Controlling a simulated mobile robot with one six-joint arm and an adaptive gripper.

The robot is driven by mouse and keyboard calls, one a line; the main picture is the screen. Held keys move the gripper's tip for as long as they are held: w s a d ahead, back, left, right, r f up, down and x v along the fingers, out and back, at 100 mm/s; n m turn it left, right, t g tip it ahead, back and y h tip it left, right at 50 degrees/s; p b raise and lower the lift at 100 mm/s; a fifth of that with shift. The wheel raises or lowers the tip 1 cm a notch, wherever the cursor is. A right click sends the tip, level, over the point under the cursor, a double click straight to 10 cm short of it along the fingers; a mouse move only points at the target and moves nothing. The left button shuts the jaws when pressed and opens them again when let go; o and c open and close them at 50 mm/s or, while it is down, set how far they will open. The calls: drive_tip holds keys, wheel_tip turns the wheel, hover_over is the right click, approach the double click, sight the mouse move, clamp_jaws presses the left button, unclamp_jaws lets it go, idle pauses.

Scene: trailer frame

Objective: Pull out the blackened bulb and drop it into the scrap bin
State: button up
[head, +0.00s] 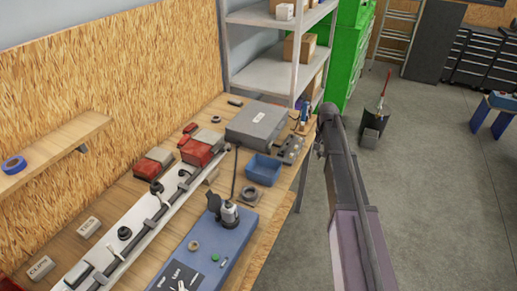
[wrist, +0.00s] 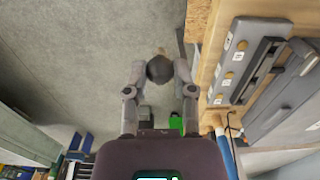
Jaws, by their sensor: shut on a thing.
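My gripper (wrist: 159,74) is shut on a dark, rounded bulb (wrist: 158,69) in the wrist view. The bulb sits between the two fingertips, with a small tan end pointing away from me. It is over the grey floor, just off the bench edge. In the head view my arm hides the gripper and the bulb. A dark grey bin (head: 373,127) stands on the floor to the right of my arm, with a red-topped stick by it. I cannot tell for sure that it is the scrap bin.
The wooden bench carries a blue open tray (head: 263,170), a grey case (head: 259,124), a grey socket plate (head: 290,149), a light bar (head: 150,225) and a blue tester box (head: 215,250). A green cabinet (head: 350,50) and shelf (head: 275,75) stand behind. The floor at right is largely clear.

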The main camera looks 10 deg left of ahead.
drive_tip(key=shift+s+r, duration=0.1)
drive_tip(key=shift+r, duration=0.05)
drive_tip(key=shift+a, duration=0.15)
drive_tip(key=r+n+p, duration=0.1)
drive_tip(key=r+p, duration=0.1)
hover_over(264, 168)
drive_tip(key=s, duration=0.5)
drive_tip(key=shift+w+f, duration=0.2)
drive_tip(key=shift+f, duration=0.05)
drive_tip(key=shift+f+b, duration=0.15)
drive_tip(key=shift+b, duration=0.2)
drive_tip(key=shift+f+b, duration=4.7)
drive_tip(key=shift+f, duration=0.2)
drive_tip(key=o, duration=0.9)
